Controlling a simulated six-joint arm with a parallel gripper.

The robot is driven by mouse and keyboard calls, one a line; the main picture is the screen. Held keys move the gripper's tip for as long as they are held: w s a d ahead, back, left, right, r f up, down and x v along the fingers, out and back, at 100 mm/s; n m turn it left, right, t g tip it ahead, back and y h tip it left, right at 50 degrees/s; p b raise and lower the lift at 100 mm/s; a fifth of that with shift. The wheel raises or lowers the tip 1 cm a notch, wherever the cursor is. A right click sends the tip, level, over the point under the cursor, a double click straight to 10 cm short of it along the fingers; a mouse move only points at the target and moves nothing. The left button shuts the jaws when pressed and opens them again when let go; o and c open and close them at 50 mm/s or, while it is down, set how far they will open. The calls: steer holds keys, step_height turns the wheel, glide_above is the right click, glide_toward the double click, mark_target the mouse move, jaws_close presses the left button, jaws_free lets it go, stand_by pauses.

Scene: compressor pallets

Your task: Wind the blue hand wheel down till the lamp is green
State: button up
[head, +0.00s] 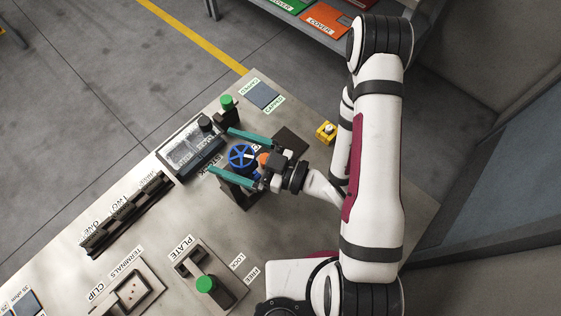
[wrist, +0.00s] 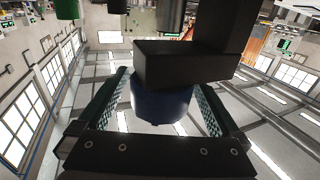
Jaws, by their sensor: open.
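The blue hand wheel (head: 240,156), spoked, sits on a dark stand on the bench. My gripper (head: 222,151) is open, with one teal finger on each side of the wheel. In the wrist view a dark blue round body (wrist: 162,105) shows between the two textured fingers of my gripper (wrist: 160,98). A dark block (wrist: 180,65) hides its upper part. I cannot tell whether the fingers touch the wheel. A small orange round part (head: 263,159) lies between the wheel and my gripper's palm; I cannot tell whether it is the lamp. I see no lamp clearly lit green.
A clear-topped box (head: 190,149) stands left of the wheel. A green-topped post (head: 227,102) is behind it, and a yellow button box (head: 326,131) is right. A dark rack (head: 125,215) and a green-knobbed plate fixture (head: 206,285) are nearer.

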steer(key=v, duration=1.5)
